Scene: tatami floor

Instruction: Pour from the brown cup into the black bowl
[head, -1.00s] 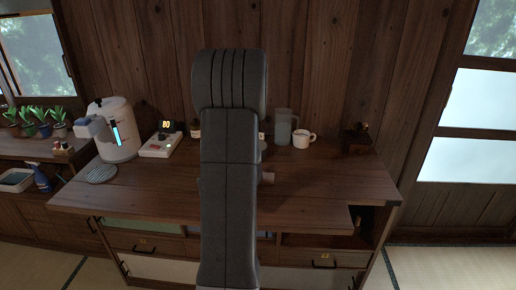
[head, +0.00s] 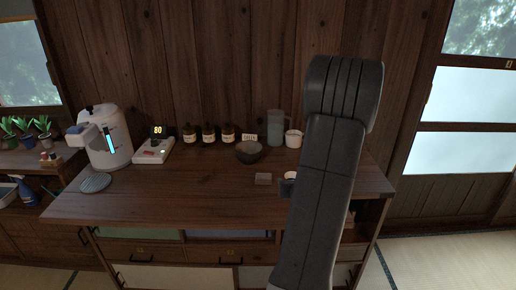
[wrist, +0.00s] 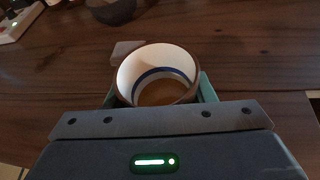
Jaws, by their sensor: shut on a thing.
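The brown cup (wrist: 157,60) is between the jaws of my gripper (wrist: 157,93) in the wrist view. It has a brown outside and a white inside with a blue band, and something brownish shows at its bottom. It looks roughly upright. In the head view the cup (head: 291,175) shows beside my arm, over the right part of the table, with my gripper (head: 287,188) partly hidden. The black bowl (head: 249,152) stands on the table, behind and left of the cup. Its lower part shows at the top of the wrist view (wrist: 112,12).
A small flat block (head: 263,179) lies between cup and bowl. Behind stand several brown jars (head: 208,134), a clear pitcher (head: 275,128) and a white mug (head: 294,139). A kettle (head: 106,138) and a scale (head: 153,149) stand left. The table's middle-left is clear.

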